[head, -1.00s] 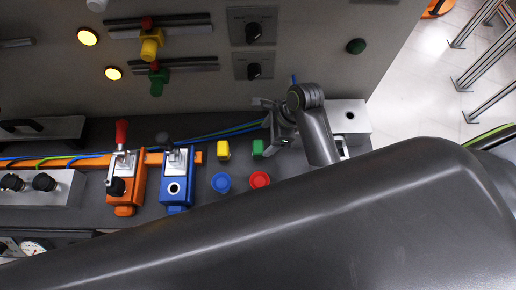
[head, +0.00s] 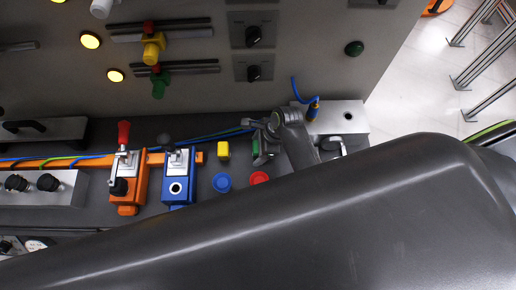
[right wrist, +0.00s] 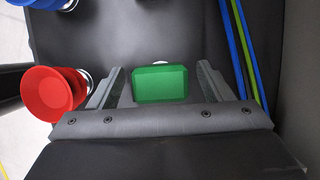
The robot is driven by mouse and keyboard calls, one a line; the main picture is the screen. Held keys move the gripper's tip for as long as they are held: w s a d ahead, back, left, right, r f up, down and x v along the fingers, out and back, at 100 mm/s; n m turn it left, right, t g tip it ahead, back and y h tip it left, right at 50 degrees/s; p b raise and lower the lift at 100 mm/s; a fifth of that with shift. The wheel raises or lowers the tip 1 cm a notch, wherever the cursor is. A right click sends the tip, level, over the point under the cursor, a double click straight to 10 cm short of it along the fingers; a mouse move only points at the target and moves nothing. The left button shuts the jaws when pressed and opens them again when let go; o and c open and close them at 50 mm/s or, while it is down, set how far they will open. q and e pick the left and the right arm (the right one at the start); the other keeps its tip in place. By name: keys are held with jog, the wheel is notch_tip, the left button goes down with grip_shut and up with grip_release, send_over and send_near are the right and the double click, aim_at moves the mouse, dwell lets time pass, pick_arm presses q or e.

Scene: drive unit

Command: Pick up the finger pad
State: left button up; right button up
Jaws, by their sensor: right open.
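No label shows which part is the finger pad. A small green block (head: 256,147) stands on the dark bench, partly hidden by my right gripper (head: 258,141) in the head view. In the right wrist view the green block (right wrist: 160,84) shows between the two spread fingers of my right gripper (right wrist: 160,72), with a gap on each side. The right gripper is open and holds nothing. My left gripper is not in view.
A red button (head: 259,178) and a blue button (head: 222,182) stand in front of the blocks; the red button (right wrist: 52,94) is close to the left finger. Blue and green cables (right wrist: 240,45) run along the right. A metal block (head: 346,117) stands right.

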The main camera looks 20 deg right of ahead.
jog(key=c, duration=1.2)
notch_tip(320, 180, up, 10)
jog(key=shift+r+b, duration=0.1)
jog(key=shift+b, duration=0.6)
